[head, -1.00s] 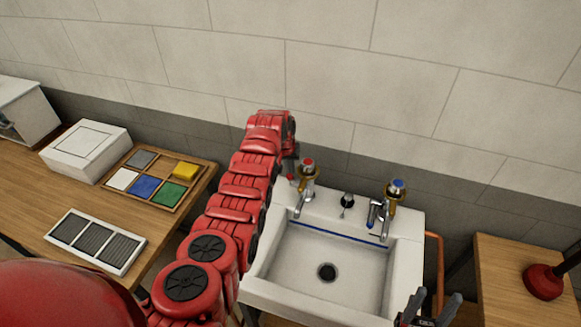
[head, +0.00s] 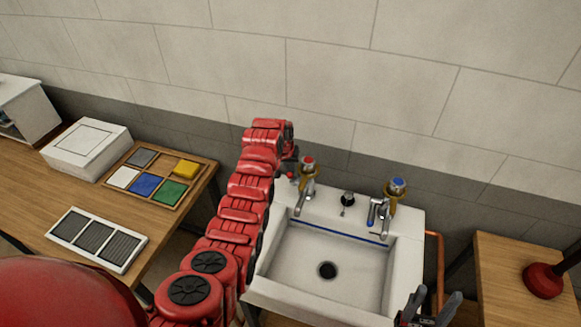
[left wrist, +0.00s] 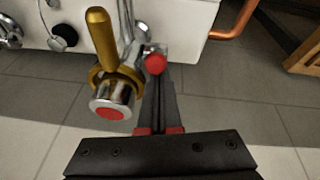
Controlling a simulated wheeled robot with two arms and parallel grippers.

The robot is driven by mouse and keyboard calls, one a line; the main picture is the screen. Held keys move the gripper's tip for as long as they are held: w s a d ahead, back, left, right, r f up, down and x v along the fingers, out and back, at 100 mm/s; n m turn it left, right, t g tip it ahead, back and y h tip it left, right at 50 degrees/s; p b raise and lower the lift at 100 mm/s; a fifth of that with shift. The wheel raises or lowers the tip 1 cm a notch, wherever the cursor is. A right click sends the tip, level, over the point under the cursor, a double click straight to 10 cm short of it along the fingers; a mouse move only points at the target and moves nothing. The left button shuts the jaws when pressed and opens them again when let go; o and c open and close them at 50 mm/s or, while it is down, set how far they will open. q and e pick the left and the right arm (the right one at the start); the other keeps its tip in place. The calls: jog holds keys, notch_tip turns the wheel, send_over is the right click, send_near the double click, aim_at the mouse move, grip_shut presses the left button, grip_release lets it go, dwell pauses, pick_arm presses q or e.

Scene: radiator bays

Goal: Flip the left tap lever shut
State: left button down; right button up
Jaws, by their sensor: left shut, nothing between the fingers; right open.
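The left tap (head: 309,172) has a red cap, a brass body and a chrome spout at the sink's back left. Its small red-tipped lever (head: 290,176) sticks out to the left in the head view. In the left wrist view the red tip (left wrist: 155,63) is right by my left gripper's fingertips; I cannot tell whether they touch. My left gripper (left wrist: 163,78) is shut with nothing in it, beside the tap's red cap (left wrist: 110,113). In the head view the arm partly hides it. My right gripper (head: 434,298) is open and empty at the sink's front right.
The right tap (head: 393,196) has a blue cap. The white sink (head: 404,262) stands between a wooden bench (head: 60,190) with a color-tile tray and vent grille, and a wooden stand (head: 497,265) with a red plunger (head: 543,281). The wall is close behind the taps.

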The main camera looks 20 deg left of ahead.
pick_arm(q)
jog(key=shift+s, duration=0.1)
jog(key=shift+s+f+t, duration=0.15)
jog(key=shift+s+t, duration=0.25)
jog(key=shift+t, duration=0.2)
jog(key=shift+s+f, duration=0.15)
jog(key=shift+b, duration=0.4)
jog(key=shift+s+f+t+b, duration=0.45)
jog(key=shift+s+t+b, duration=0.15)
jog(key=shift+t+b, duration=0.3)
jog(key=s+f+t+b, duration=0.1)
jog(key=t+b, duration=0.1)
jog(key=b, duration=0.2)
jog(key=s+f+t+b, duration=0.1)
jog(key=f+t+b, duration=0.1)
jog(key=b, duration=0.2)
jog(key=s+f+t+b, duration=0.1)
jog(key=t+b, duration=0.2)
jog(key=b, duration=0.1)
jog(key=shift+s+a+f, duration=0.1)
jog(key=shift+s+f, duration=0.05)
jog(key=shift+s, duration=0.2)
jog(key=shift+s+f+b, duration=0.15)
jog(key=shift+f+b, duration=0.05)
jog(key=shift+b, duration=0.8)
